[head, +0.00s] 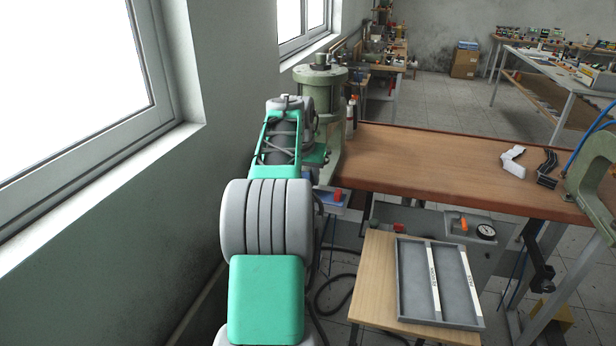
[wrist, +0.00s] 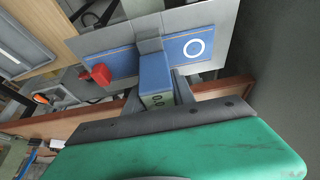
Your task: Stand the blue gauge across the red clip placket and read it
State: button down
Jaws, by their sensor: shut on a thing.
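The blue gauge (wrist: 154,72) is between the fingers of my gripper (wrist: 157,88) in the wrist view. The gripper is shut on it. The gauge has a grey foot at its far end and a small display on its near face; the digits look like zeros but are too small to read surely. The foot overlaps the blue strip of the red clip placket (wrist: 108,62), crossing it; I cannot tell whether they touch. The placket has a red clip (wrist: 97,75) at left and a white ring at right. In the head view the red clip (head: 338,194) shows beside my arm, which hides the gauge.
A green press (head: 319,95) stands at the bench's left end, close to my arm and the wall. A second press (head: 593,170) is at right. A grey two-compartment tray (head: 403,285) lies on a low wooden table (head: 372,280). The bench (head: 420,155) middle is clear.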

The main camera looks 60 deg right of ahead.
jog(key=shift+f, duration=0.4)
jog(key=c, duration=1)
grip_release()
jog(key=shift+o, duration=0.2)
jog(key=shift+f, duration=0.1)
